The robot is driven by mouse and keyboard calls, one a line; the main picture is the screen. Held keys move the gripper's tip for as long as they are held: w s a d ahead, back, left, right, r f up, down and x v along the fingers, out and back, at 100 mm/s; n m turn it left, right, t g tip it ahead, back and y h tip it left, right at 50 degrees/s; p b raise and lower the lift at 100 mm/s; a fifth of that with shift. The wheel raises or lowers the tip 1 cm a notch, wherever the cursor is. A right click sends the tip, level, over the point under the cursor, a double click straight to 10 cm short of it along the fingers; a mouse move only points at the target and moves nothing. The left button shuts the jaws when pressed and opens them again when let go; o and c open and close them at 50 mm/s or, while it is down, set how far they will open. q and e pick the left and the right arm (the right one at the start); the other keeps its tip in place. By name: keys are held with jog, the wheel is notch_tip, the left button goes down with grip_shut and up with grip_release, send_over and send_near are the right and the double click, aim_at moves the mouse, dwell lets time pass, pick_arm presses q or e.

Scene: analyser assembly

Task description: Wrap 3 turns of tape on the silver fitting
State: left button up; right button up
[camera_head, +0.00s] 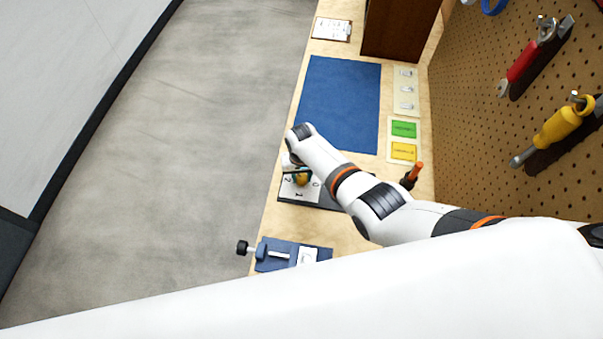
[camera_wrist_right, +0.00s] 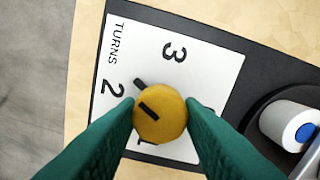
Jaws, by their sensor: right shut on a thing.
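A yellow round knob (camera_wrist_right: 160,118) with a black mark sits on a white card (camera_wrist_right: 200,55) lettered TURNS, with the numerals 3 and 2 clear and others partly covered. A black pointer beside the knob points to the upper left, between 2 and 3. My right gripper (camera_wrist_right: 160,115) is shut on the knob, one green finger on each side; in the head view the knob (camera_head: 302,180) shows below my wrist. A silver-white cylinder with a blue centre (camera_wrist_right: 290,125) stands at the right in the wrist view; I cannot tell whether it is the fitting. My left gripper is out of view.
A blue clamp fixture (camera_head: 275,256) stands near the bench's front end. A blue mat (camera_head: 340,100) lies beyond my wrist, with green (camera_head: 404,129) and yellow (camera_head: 404,151) labels beside it. An orange-handled tool (camera_head: 413,175) stands upright close to my arm. A pegboard (camera_head: 480,110) borders the right.

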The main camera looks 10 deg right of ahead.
jog(key=m, duration=0.5)
jog(key=shift+w+r+m, duration=0.1)
jog(key=shift+m, duration=0.2)
jog(key=m, duration=0.6)
jog(key=shift+m, duration=0.3)
jog(key=o, duration=1)
jog(key=shift+p, duration=0.3)
